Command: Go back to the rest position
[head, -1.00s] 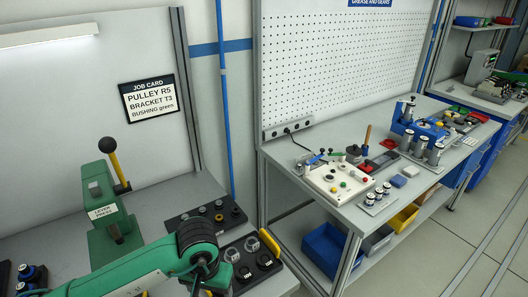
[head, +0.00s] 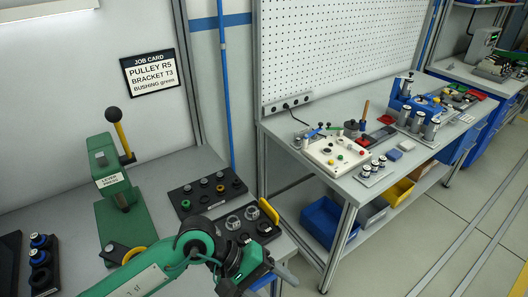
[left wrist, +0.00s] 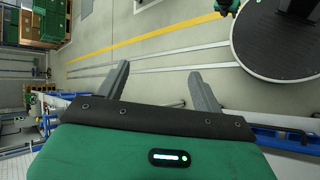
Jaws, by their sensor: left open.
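My left arm comes in from the lower left in the head view, and its gripper (head: 283,271) hangs beyond the front right corner of the near bench (head: 75,268). In the left wrist view the gripper (left wrist: 160,84) shows two grey fingers well apart with nothing between them, above the floor.
A green lever press (head: 118,190) and black trays with rings and knobs (head: 208,192) stand on the near bench, close to my left arm. A second bench (head: 340,180) with a white button box (head: 335,153) stands to the right. Open floor (head: 420,225) lies beyond.

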